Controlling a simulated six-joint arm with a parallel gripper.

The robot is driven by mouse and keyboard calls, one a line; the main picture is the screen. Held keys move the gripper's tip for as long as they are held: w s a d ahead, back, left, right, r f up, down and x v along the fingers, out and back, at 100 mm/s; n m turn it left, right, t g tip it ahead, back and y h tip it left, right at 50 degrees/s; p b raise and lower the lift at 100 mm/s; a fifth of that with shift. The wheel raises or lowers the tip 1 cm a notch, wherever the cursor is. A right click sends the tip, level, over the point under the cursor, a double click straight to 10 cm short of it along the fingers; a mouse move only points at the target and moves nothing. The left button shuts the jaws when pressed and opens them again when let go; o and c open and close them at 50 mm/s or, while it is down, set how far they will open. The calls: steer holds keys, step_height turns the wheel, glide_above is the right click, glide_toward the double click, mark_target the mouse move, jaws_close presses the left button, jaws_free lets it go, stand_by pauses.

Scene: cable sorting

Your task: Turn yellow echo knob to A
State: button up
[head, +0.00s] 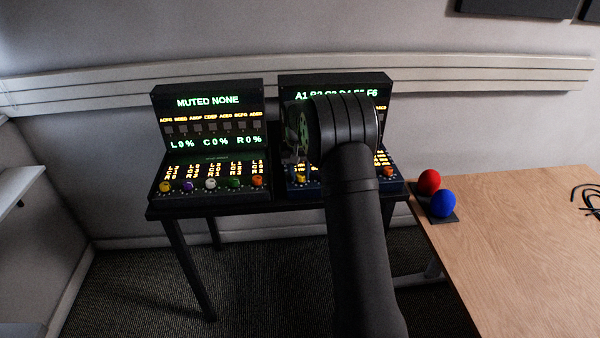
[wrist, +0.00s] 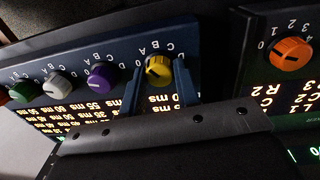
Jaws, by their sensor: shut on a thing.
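The yellow knob (wrist: 158,70) is at the right end of the knob row on the blue panel in the wrist view. Letters and a 0 stand around it, upside down in that view. A dark pointer mark shows on its face, on the left side; which letter it meets is hard to tell. My gripper (wrist: 159,76) has one blue finger on each side of this knob and is shut on it. In the head view the yellow knob (head: 299,178) shows at the front left of the right-hand unit, and my arm hides most of that unit and the gripper's fingers.
On the same panel, purple (wrist: 99,78), white (wrist: 57,86) and green (wrist: 22,92) knobs sit beside the yellow one. A left-hand unit (head: 208,135) with its own knobs stands close by. Red (head: 429,182) and blue (head: 443,203) balls sit on the wooden table (head: 520,260).

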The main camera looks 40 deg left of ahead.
mark_target(297, 175)
steer(key=shift+r, duration=0.1)
stand_by(0.3)
steer(key=o, duration=1)
steer(key=r, duration=1.7)
steer(key=shift+s+a+r, duration=0.2)
steer(key=shift+s+a, duration=0.15)
steer(key=shift+s, duration=0.05)
steer(key=shift+f, duration=0.2)
steer(key=f, duration=1.7)
steer(key=shift+w+d+f, duration=0.1)
steer(key=shift+w+d, duration=0.25)
steer(key=shift+w, duration=0.05)
